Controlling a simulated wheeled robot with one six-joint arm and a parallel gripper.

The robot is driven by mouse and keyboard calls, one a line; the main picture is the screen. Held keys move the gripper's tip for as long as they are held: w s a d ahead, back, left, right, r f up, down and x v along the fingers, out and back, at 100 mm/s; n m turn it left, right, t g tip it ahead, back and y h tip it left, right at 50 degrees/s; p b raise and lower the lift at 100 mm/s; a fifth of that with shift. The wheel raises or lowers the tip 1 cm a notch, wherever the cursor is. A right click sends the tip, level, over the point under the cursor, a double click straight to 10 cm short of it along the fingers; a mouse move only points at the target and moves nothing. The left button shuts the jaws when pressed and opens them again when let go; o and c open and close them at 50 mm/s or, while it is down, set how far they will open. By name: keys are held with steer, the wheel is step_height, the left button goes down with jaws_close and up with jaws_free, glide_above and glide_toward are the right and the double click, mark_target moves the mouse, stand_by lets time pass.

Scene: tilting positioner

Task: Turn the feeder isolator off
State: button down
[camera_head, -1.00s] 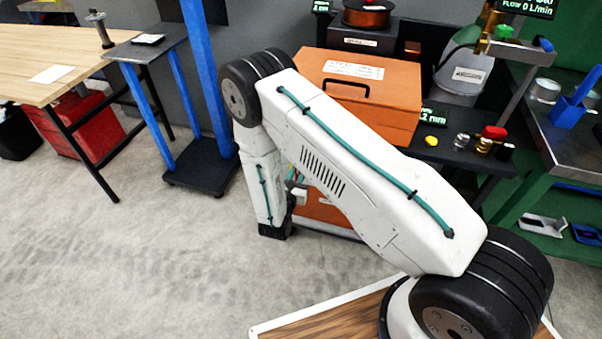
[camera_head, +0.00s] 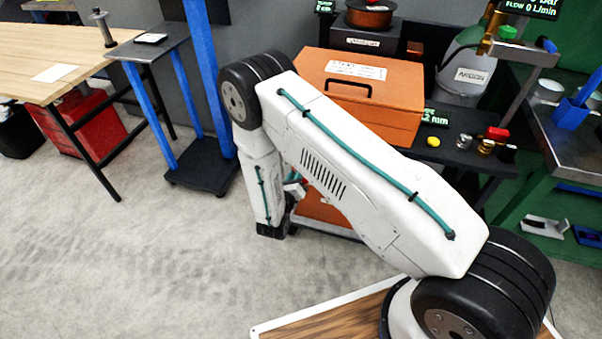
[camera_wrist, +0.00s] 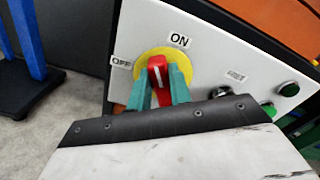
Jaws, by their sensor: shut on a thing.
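In the wrist view a red isolator knob (camera_wrist: 157,73) sits on a round yellow plate (camera_wrist: 183,70) on a pale panel (camera_wrist: 215,58). The ON label (camera_wrist: 179,40) is above and to the right of it; the OFF label (camera_wrist: 121,62) is to the left. The knob's white mark points up, seemingly between the two labels. My gripper (camera_wrist: 160,85) is shut on the knob, with a teal finger on each side. The knob's lower part is partly hidden between the fingers. In the head view my arm hides the gripper and knob.
In the head view an orange case (camera_head: 385,105) stands behind my arm. A blue post (camera_head: 205,80) stands left of it. The floor (camera_head: 130,250) at left is clear.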

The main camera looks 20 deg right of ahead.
steer(key=n, duration=0.3)
steer(key=f+n, duration=0.1)
steer(key=n, duration=0.7)
steer(key=shift+w+a+f, duration=0.15)
steer(key=shift+a+f, duration=0.05)
steer(key=shift+f, duration=0.2)
stand_by(0.3)
steer(key=c, duration=1.3)
jaws_free()
steer(key=shift+a, duration=0.1)
steer(key=v, duration=0.7)
steer(key=shift+s+a, duration=0.25)
steer(key=shift+s, duration=0.05)
